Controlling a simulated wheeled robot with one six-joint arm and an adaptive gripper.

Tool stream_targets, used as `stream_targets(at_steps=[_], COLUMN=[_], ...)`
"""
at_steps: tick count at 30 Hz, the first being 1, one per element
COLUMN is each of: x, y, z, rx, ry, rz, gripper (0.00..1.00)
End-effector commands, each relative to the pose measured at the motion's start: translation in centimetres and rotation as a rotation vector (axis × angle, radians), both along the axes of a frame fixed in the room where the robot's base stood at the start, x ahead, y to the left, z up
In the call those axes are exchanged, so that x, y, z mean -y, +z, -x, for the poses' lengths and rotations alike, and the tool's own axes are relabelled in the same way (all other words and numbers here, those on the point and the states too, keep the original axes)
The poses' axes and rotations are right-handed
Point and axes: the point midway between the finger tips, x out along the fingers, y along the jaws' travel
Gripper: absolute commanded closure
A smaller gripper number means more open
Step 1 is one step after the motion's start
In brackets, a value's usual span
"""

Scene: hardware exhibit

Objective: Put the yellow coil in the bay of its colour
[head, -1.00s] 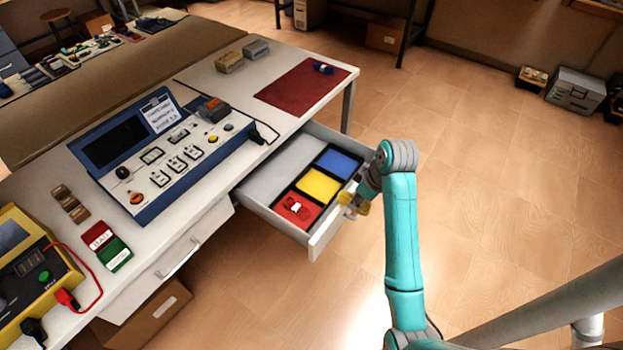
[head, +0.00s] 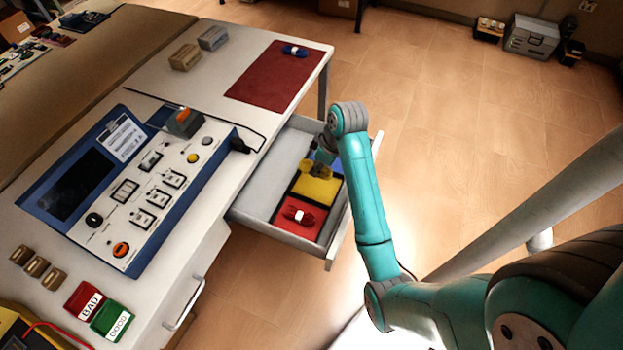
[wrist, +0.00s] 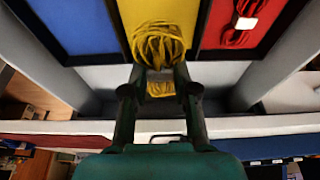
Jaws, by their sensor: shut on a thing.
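The yellow coil (wrist: 158,45) is between the fingertips of my gripper (wrist: 158,72) in the wrist view, and my gripper is shut on it. The coil shows against the yellow bay (wrist: 178,10); I cannot tell whether it touches the bay floor. In the head view the coil (head: 319,169) is at the back edge of the yellow bay (head: 315,190), partly hidden by my gripper (head: 324,160). The blue bay (wrist: 70,25) lies on one side and the red bay (wrist: 262,30) on the other.
The red bay holds a red coil (head: 299,215). The open drawer (head: 270,185) has a bare grey section beside the bays. A blue coil (head: 295,51) lies on the red mat (head: 265,85). A test console (head: 130,190) stands on the bench.

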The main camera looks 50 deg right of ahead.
Motion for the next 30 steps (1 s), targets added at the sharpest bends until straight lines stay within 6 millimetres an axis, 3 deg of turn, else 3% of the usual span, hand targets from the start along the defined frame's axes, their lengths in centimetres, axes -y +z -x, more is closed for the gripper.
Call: stream_targets(at_steps=[6, 13, 19, 30], x=[0.0, 0.0, 0.0, 0.0], y=[-3.7, -5.2, -7.7, -8.4], z=[0.1, 0.0, 0.0, 0.0], rx=[-0.003, 0.0, -0.002, 0.0], ry=[0.0, 0.0, 0.001, 0.0], rz=[-0.001, -0.001, -0.001, 0.0], gripper=[1.0, 1.0, 1.0, 1.0])
